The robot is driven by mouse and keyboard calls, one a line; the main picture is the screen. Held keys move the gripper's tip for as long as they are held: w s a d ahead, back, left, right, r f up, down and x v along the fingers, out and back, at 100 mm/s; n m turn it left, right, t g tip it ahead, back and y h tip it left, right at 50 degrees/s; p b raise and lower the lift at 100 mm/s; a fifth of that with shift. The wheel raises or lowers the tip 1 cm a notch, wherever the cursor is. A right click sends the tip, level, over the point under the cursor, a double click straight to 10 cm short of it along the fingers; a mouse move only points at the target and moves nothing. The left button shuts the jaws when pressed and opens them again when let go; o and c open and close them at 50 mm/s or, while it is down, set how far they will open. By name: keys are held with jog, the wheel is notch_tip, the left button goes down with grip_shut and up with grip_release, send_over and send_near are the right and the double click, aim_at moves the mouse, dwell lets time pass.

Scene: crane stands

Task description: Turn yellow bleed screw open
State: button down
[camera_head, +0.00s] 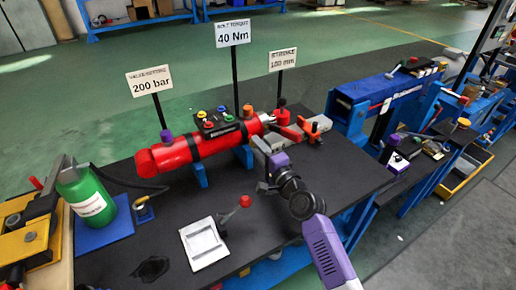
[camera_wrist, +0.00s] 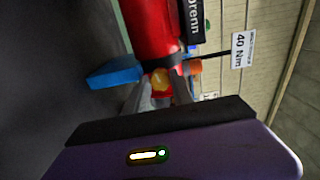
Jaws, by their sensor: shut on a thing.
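The red cylinder (camera_head: 180,155) lies on blue supports on the black bench top. It also shows in the wrist view (camera_wrist: 152,30). The yellow bleed screw (camera_wrist: 159,80) sits at the near end of the cylinder in the wrist view, between the fingertips. My gripper (camera_wrist: 166,90) is shut on it. In the head view my gripper (camera_head: 264,165) is in front of the cylinder's right part, and the screw is hidden there. An orange knob (camera_wrist: 193,67) sits just right of the fingers in the wrist view.
A grey-and-red tool (camera_head: 285,138) lies by the cylinder's right end. A red-tipped lever (camera_head: 235,209) and a white tray (camera_head: 204,244) are at the bench front. A green bottle (camera_head: 86,195) stands left. A blue support (camera_wrist: 113,72) is close left of my fingers.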

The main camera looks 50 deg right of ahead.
jog(key=c, duration=1.1)
grip_release()
jog(key=v, duration=0.8)
jog(key=shift+b, duration=0.35)
jog(key=shift+w, duration=0.1)
